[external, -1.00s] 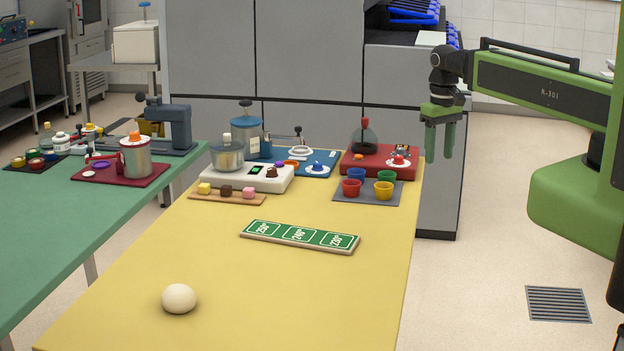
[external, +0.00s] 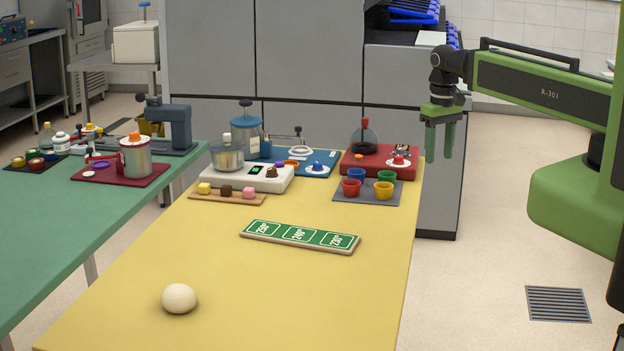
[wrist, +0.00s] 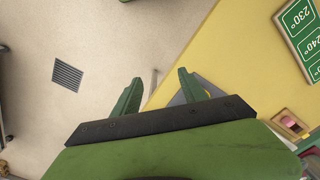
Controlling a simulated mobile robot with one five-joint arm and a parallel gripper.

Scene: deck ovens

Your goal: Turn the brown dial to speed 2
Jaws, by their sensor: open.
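The brown dial (external: 271,172) sits on the right part of a white machine (external: 246,180) with a small dark display and a metal bowl, at the far side of the yellow table. Its speed markings are too small to read. My gripper (external: 440,152) hangs fingers down, just off the table's right edge, well to the right of the dial and apart from everything. In the wrist view my gripper (wrist: 157,92) shows two green fingers spread apart with nothing between them. The dial is not visible in the wrist view.
A red machine (external: 378,163) and a grey tray (external: 340,194) of coloured cups stand between my gripper and the white machine. A wooden board (external: 230,198) with small cubes lies before the white machine. A green temperature sign (external: 300,236) and a pale ball (external: 179,298) lie nearer.

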